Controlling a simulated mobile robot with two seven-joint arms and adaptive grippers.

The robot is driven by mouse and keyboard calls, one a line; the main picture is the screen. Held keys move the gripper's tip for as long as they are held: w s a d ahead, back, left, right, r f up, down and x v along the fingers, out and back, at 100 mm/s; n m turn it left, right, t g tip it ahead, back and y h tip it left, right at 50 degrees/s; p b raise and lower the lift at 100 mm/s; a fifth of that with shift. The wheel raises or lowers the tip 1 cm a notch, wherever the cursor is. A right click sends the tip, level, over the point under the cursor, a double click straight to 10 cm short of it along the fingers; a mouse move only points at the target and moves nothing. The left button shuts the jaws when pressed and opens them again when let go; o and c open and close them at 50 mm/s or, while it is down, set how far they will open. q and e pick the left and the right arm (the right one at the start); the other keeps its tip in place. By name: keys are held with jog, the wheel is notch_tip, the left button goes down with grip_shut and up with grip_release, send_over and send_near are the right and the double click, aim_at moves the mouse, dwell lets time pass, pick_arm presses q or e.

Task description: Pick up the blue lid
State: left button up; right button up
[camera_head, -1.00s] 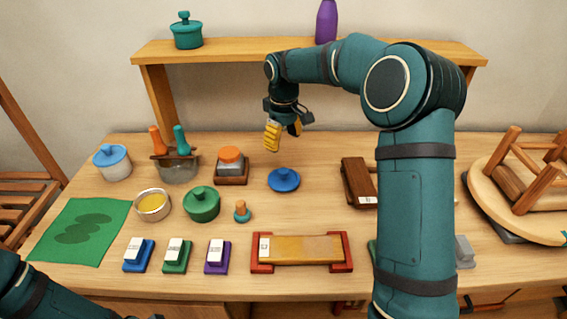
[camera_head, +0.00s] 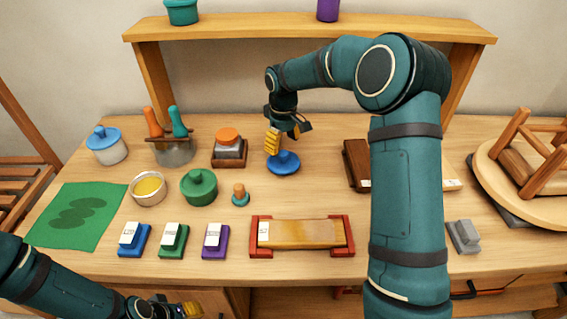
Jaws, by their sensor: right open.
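The blue lid (camera_head: 284,165) lies flat on the table with its round knob up, near the middle, in front of the shelf. My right gripper (camera_head: 280,143) hangs just above and behind it, pointing down, with its yellow fingers apart. One finger overlaps the lid's left side in the picture; I cannot tell whether it touches. No object is held there. A second blue lid (camera_head: 103,133) sits on a white jar (camera_head: 108,149) at the left. My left gripper (camera_head: 190,311) shows at the bottom edge, partly cut off, and its opening is unclear.
A wooden block (camera_head: 356,166) is at right. A sharpening stone in a red holder (camera_head: 300,234) lies in front.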

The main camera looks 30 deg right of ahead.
aim_at(283, 152)
notch_tip(283, 152, down, 4)
jog(key=shift+w+f+b, duration=0.1)
jog(key=shift+f+b, duration=0.15)
jog(key=shift+b, duration=0.35)
grip_shut()
